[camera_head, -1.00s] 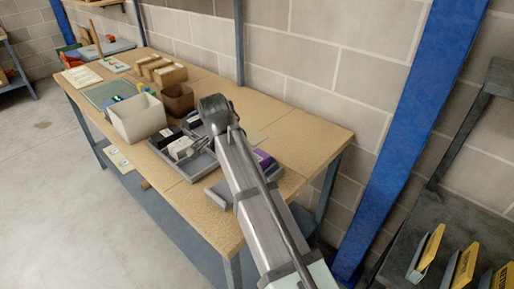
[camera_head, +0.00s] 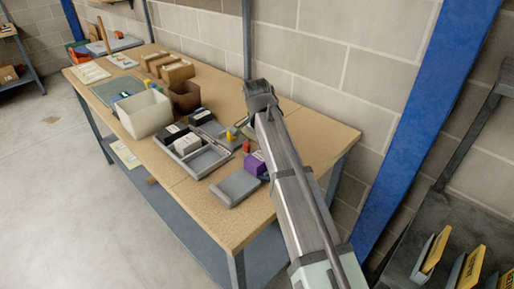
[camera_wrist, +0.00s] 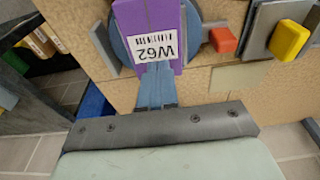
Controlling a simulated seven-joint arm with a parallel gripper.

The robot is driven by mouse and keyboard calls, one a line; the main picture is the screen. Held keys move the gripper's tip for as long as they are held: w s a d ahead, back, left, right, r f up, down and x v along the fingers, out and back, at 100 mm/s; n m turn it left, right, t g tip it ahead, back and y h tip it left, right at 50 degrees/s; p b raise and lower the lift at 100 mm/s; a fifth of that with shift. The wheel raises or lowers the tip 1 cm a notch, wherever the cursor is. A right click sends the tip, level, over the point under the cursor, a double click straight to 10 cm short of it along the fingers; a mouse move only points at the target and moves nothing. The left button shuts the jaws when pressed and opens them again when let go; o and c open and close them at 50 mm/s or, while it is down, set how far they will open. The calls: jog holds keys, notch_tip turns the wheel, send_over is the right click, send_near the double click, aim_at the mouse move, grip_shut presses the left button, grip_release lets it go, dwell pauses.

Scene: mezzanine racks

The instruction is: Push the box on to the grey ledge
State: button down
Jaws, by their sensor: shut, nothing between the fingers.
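The purple box (camera_head: 252,163) stands on the bench beside the right end of a flat grey ledge (camera_head: 236,188). In the wrist view the purple box (camera_wrist: 151,30) shows a white W62 label, with a round blue-grey disc behind or under it. My gripper (camera_wrist: 157,72) is shut and empty, its fingertips at the near edge of the box; I cannot tell whether they touch it. In the head view my arm hides the fingers and part of the box's right side.
A red block (camera_wrist: 222,40) and a yellow block (camera_wrist: 290,40) on a grey plate lie beside the box. A grey divided tray (camera_head: 205,160) with dark and white boxes, a cream bin (camera_head: 145,113) and a brown bin (camera_head: 185,97) stand further left. The block wall rises behind the bench.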

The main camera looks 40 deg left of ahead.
jog(key=shift+s+d+f, duration=0.1)
jog(key=shift+f, duration=0.45)
jog(key=shift+f, duration=0.1)
